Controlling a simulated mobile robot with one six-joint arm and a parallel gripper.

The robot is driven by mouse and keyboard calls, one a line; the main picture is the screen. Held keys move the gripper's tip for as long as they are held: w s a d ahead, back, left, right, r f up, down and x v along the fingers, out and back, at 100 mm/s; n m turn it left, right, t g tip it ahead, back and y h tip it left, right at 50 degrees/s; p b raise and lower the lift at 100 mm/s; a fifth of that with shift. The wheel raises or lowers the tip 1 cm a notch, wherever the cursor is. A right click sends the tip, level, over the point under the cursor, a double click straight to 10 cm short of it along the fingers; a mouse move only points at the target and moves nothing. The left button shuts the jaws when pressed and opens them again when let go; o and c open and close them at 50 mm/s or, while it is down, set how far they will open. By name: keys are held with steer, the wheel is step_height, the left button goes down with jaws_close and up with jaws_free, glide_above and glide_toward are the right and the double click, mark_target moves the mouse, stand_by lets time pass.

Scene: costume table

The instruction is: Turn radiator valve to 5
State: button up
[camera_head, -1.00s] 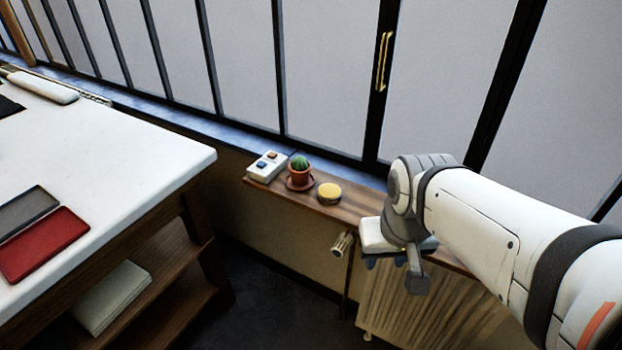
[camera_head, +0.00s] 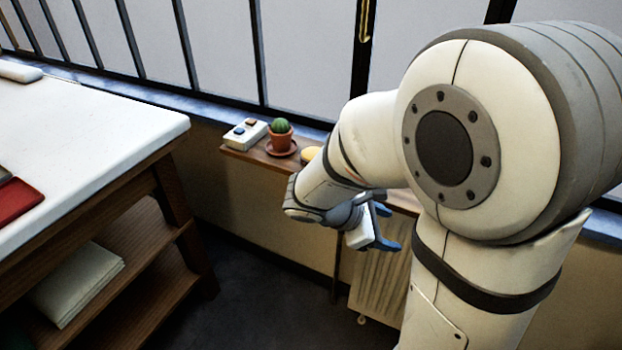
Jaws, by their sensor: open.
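The radiator valve does not show now; my arm covers the place at the left end of the radiator where it sits, so its setting cannot be read. The pale ribbed radiator (camera_head: 379,286) stands under the window shelf, partly hidden by my arm. A thin pipe (camera_head: 336,268) runs down to the left of it. My gripper (camera_head: 386,228), with blue fingers, is open in front of the radiator's upper part, its fingers pointing right. I see nothing between them.
A white-topped table (camera_head: 90,140) stands left. Dark floor (camera_head: 245,285) between is clear.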

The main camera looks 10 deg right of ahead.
steer(key=w+a+f+n+t+b, duration=0.45)
steer(key=w+f+n+t, duration=0.3)
steer(key=n, duration=0.35)
steer(key=w+a+f+n+t+b, duration=0.4)
steer(key=w+a+f+n+t, duration=0.2)
steer(key=w+f+n, duration=0.45)
steer(key=shift+n, duration=0.55)
steer(key=d, duration=0.1)
steer(key=w+d+r, duration=0.2)
steer(key=d, duration=0.1)
steer(key=shift+w+d+b, duration=0.1)
steer(key=shift+w+b, duration=0.15)
steer(key=shift+b, duration=0.05)
steer(key=shift+c, duration=0.3)
steer(key=c, duration=0.9)
steer(key=shift+a, duration=0.25)
steer(key=shift+s+d+f, duration=0.1)
steer(key=shift+d, duration=0.05)
